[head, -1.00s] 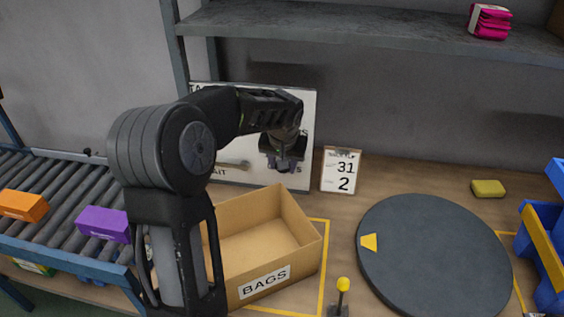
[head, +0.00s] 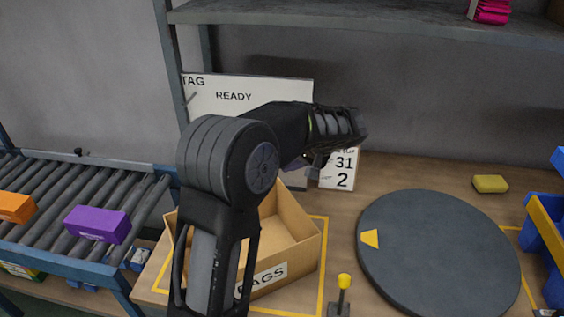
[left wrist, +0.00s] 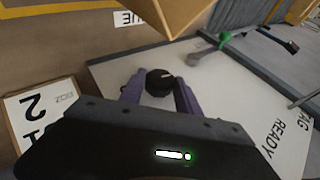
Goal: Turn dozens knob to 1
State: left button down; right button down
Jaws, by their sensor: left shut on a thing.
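A black round knob (left wrist: 160,82) with a small white pointer mark sits on the white panel (left wrist: 115,72) in the left wrist view. No scale or number around it is readable. My left gripper (left wrist: 159,88) has its two purple fingers on either side of the knob, shut on it. In the head view the panel (head: 233,108) stands upright at the back, reading "TAG" and "READY". There my left gripper (head: 299,164) is mostly hidden behind my own arm, and the knob is hidden. My right gripper is in neither view.
A card (head: 338,170) reading 31 and 2 stands beside the panel. An open BAGS box (head: 303,235) is in front. A lever with a green end (left wrist: 223,38) sits on the panel. A dark turntable (head: 440,245) and a yellow-topped stick (head: 343,283) are to the right.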

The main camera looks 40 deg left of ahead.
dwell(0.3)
pick_arm(q)
jog(key=c, duration=0.9)
grip_release()
jog(key=shift+o, duration=0.2)
jog(key=v, duration=0.7)
jog(key=shift+d+r, duration=0.25)
jog(key=shift+d, duration=0.1)
